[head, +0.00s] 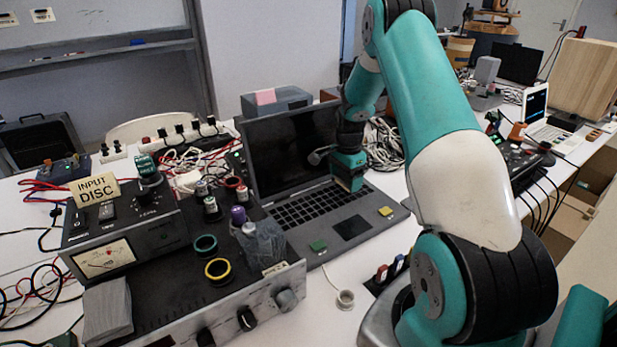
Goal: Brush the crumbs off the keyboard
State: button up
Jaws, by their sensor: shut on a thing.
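An open laptop stands on the white table, with its dark keyboard (300,208) facing up and its screen (292,148) raised behind. My gripper (349,168) points down at the right end of the keyboard, close to the screen's right edge. It is shut on a small brush (349,183), whose low end is at or just above the keys; I cannot tell whether it touches. The fingers are too small to make out clearly. Crumbs are too small to see on the keys.
A black audio unit (185,262) with knobs and rings stands close on the left. Cables (383,146) crowd behind.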

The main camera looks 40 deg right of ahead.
jog(key=shift+r+p, duration=1.8)
jog(key=shift+r, duration=0.85)
